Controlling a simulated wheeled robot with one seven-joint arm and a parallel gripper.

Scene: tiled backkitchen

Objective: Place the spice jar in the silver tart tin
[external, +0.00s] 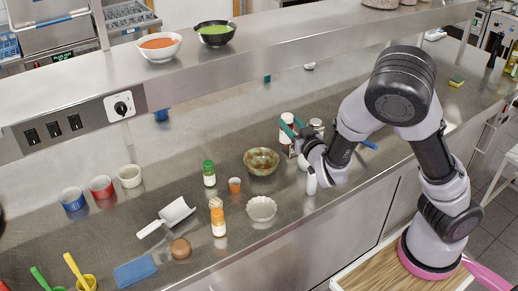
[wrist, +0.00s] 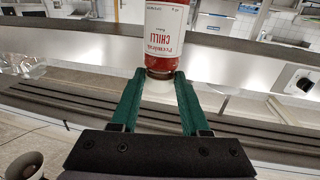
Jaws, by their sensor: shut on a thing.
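My gripper (external: 292,128) has its green fingers closed around a spice jar (external: 287,120) with red contents and white ends, near the back of the counter. In the wrist view the jar (wrist: 167,35) stands out beyond the fingertips (wrist: 159,82), its white label reading CHILLI, its top cut off by the frame edge. The pale end of the jar is between the fingers. The silver tart tin (external: 261,209), small and fluted, sits on the counter to the lower left of my gripper, apart from it, and looks empty.
Another jar (external: 317,126) is right of my gripper. A raised steel shelf (external: 270,55) runs along the back.

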